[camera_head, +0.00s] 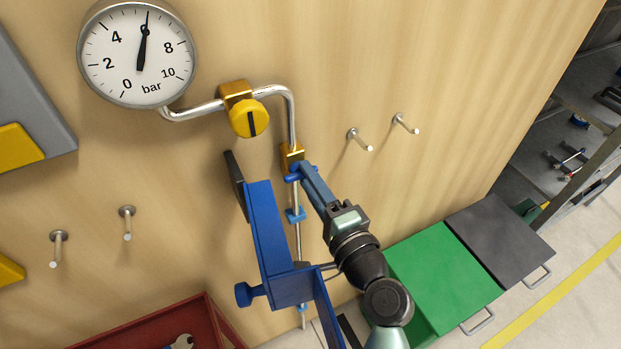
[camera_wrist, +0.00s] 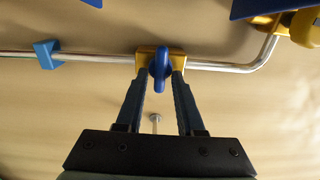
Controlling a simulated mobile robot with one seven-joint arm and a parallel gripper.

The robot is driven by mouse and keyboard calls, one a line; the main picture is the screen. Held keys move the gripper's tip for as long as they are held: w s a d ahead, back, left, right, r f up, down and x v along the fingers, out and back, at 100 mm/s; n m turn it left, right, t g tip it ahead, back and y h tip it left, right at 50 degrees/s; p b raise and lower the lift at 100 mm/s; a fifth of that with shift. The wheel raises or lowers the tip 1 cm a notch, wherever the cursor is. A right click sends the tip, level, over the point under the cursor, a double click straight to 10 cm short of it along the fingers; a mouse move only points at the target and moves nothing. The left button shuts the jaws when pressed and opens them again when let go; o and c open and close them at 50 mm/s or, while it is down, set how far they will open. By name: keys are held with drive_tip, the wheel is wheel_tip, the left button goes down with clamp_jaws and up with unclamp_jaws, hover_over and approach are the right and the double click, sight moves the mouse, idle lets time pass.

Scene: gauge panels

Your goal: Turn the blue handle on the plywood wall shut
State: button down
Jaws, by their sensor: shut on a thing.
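The blue handle (camera_wrist: 160,70) sits on a small brass valve (camera_wrist: 145,55) on the thin metal pipe. In the wrist view its long side looks set across the pipe. My gripper (camera_wrist: 163,78) is shut on this handle, one finger on each side. In the head view my gripper (camera_head: 304,173) reaches the handle (camera_head: 291,179) from the lower right, just below the brass valve (camera_head: 291,155), and the fingers hide part of it. The gauge (camera_head: 138,52) on the plywood wall (camera_head: 390,60) has its needle near 6 bar.
A blue bracket (camera_head: 265,225) with a knob stands out close left of my gripper. A yellow knob (camera_head: 246,118) sits higher on the pipe. Metal pegs (camera_head: 359,139) stick out on the right. Green (camera_head: 445,275) and dark grey (camera_head: 500,240) boxes stand below right; a red tray (camera_head: 150,325) is below left.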

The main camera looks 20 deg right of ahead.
drive_tip(key=c, duration=0.5)
unclamp_jaws()
